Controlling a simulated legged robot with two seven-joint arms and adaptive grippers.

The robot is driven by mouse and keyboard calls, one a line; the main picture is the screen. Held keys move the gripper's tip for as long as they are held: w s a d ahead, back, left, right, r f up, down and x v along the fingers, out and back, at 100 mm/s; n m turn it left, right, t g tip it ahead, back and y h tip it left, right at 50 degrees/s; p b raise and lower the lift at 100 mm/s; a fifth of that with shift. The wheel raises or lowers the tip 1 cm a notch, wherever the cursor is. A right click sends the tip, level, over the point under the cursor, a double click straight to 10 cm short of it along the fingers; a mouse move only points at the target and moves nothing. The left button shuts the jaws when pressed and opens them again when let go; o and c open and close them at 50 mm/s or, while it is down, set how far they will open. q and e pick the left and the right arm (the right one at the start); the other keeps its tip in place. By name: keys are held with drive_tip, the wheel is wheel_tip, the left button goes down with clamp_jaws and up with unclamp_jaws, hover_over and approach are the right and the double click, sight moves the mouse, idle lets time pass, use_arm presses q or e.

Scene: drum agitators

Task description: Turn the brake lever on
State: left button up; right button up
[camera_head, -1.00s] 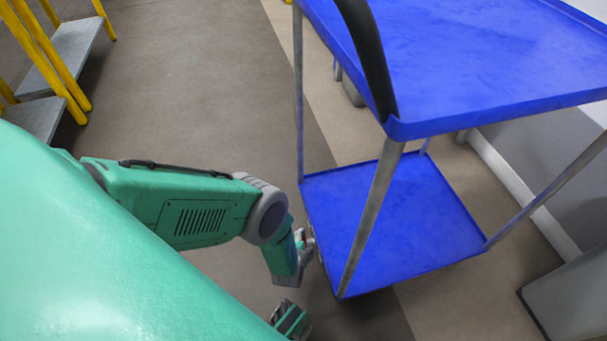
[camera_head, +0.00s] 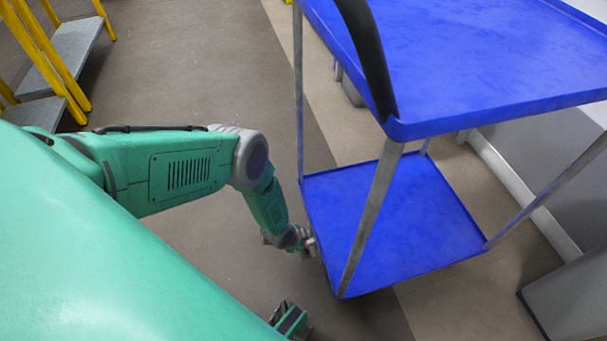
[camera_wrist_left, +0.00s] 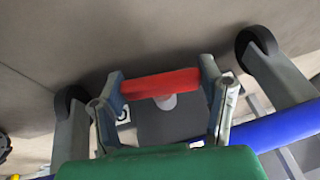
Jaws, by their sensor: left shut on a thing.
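The brake lever is a red bar (camera_wrist_left: 160,84) low on the cart, seen in the left wrist view with a pale round stub and a dark grey plate behind it. My left gripper (camera_wrist_left: 161,78) is shut on it, with one finger at each end of the bar. In the head view my left gripper (camera_head: 308,244) is low, beside the left edge of the blue cart's lower shelf (camera_head: 400,215). The lever is too small there to make out its angle.
The cart's blue top shelf (camera_head: 480,60), black handle (camera_head: 368,55) and grey posts stand right of my arm. Dark wheels (camera_wrist_left: 255,42) flank the lever in the wrist view. Yellow-railed grey steps (camera_head: 72,50) are at the far left. The floor between is clear.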

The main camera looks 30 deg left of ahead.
use_arm(q)
drive_tip(key=shift+g+h, duration=0.6)
drive_tip(key=shift+h, duration=0.1)
idle(0.6)
drive_tip(key=o, duration=1.2)
drive_tip(key=shift+c, duration=0.2)
drive_tip(key=shift+d+r, duration=0.15)
drive_tip(key=shift+r, duration=0.45)
drive_tip(key=v, duration=1)
drive_tip(key=shift+s+a+r, duration=0.2)
drive_tip(key=shift+a, duration=0.25)
